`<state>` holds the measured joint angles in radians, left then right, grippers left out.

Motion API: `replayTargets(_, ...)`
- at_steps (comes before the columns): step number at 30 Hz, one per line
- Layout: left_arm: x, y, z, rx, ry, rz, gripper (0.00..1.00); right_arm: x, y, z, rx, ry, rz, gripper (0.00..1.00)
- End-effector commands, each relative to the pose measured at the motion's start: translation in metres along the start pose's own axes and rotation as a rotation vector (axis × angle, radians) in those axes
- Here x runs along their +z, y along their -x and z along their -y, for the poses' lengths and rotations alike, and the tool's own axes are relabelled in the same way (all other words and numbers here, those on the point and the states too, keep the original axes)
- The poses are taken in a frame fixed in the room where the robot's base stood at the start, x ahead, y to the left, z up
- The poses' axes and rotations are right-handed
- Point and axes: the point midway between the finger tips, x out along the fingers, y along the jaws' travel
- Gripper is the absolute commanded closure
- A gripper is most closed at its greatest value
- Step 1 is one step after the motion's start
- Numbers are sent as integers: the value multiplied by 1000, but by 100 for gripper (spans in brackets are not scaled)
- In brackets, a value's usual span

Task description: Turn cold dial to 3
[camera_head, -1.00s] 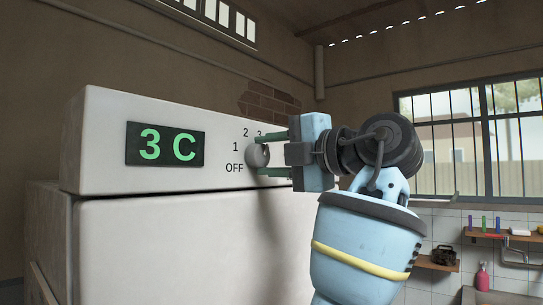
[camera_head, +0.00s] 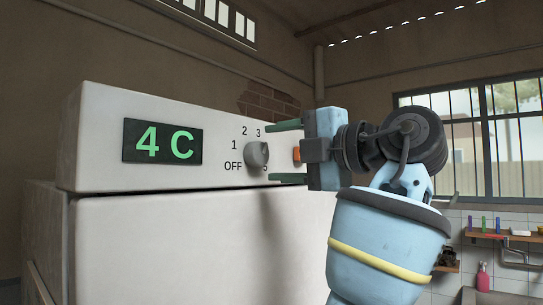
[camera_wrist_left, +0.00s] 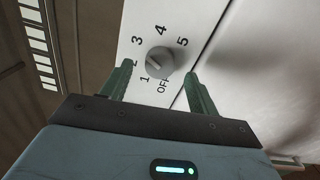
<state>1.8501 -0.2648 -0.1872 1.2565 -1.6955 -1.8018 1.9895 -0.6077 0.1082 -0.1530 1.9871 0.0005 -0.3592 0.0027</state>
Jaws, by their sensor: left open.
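The grey round cold dial (camera_head: 257,154) is on the white front panel of the fridge, with OFF and numbers printed around it. It also shows in the left wrist view (camera_wrist_left: 159,61), framed by the numbers 1 to 5; I cannot read its pointer for certain. The green display (camera_head: 162,142) reads 4 C. My left gripper (camera_head: 276,152) is open, just right of the dial in the head view. Its two green fingers are spread above and below the dial's level and hold nothing. In the wrist view the dial lies between and beyond the fingertips. My right gripper is out of view.
An orange part (camera_head: 297,154) shows on the panel between my fingers. The white fridge door (camera_head: 190,250) is below the panel. A barred window (camera_head: 480,140) and a wall shelf (camera_head: 500,236) are at the right.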

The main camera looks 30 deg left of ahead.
Motion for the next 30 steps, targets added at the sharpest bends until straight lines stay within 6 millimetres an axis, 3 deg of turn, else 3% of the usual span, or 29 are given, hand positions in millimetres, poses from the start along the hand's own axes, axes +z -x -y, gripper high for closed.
replayTargets(3, 1, 21, 2, 0, -3, 3, 40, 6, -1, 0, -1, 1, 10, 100)
replayTargets(10, 1, 45, 1, 0, -2, 1, 40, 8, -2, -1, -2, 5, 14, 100)
replayTargets(30, 6, 47, 7, 1, -28, 10, 40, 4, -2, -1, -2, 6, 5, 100)
